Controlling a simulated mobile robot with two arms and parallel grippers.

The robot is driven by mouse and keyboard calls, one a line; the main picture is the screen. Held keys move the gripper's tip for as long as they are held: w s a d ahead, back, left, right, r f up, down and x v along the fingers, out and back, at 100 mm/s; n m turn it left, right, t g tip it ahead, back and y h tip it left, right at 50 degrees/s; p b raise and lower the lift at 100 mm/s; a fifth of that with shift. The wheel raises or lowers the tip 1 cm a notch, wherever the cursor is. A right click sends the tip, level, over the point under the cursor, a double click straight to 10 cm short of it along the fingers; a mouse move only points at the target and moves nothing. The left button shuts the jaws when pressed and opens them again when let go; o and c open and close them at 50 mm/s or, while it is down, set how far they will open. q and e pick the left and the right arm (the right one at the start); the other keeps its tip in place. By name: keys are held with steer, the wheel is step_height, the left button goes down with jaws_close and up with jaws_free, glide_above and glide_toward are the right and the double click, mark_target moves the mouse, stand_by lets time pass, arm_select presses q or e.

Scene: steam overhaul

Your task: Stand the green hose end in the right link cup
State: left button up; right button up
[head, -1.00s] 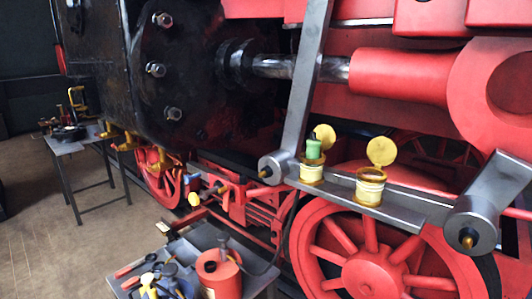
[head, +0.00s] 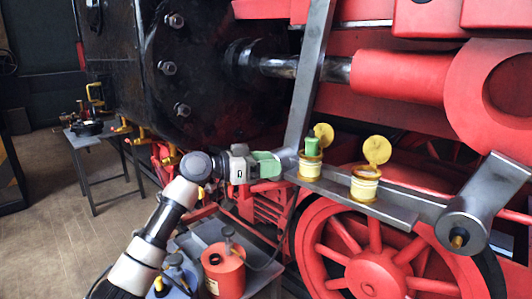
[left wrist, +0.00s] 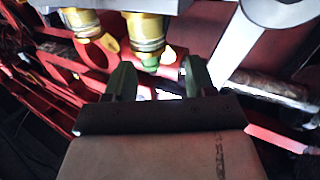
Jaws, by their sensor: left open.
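The green hose end (head: 312,146) stands upright in the left link cup (head: 310,167), a brass and cream cup with its round yellow lid open. In the left wrist view the green hose end (left wrist: 151,63) shows at the left cup (left wrist: 146,32), seen between the fingers. The right link cup (head: 365,186) has its yellow lid raised, and nothing shows standing in it. It also appears in the left wrist view (left wrist: 82,23). My left gripper (head: 279,165), with green fingers, is open and empty, just left of the left cup. My right gripper is out of view.
Both cups sit on a grey metal link bar (head: 395,207) before red spoked wheels (head: 370,268). A steel rod rises behind the left cup. Below my left arm is a small table (head: 205,235) with a red can (head: 222,272). Another table (head: 105,136) stands far left.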

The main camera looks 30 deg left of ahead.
mark_target(306, 148)
arm_select(q)
steer(key=shift+m+h, duration=0.5)
steer(key=shift+m, duration=0.1)
steer(key=w+d+r, duration=0.1)
steer(key=d, duration=0.1)
steer(key=w+d+r+p, duration=0.1)
steer(key=d, duration=0.1)
steer(key=w+d+r+p, duration=0.1)
steer(key=d, duration=0.1)
steer(key=shift+w+d+r, duration=0.15)
steer(key=shift+w, duration=0.05)
steer(key=shift+r, duration=0.25)
steer(key=shift+d, duration=0.15)
steer(key=c, duration=0.5)
steer(key=shift+c, duration=0.2)
steer(key=o, duration=0.6)
steer(key=shift+d, duration=0.1)
steer(key=shift+w+d+f, duration=0.1)
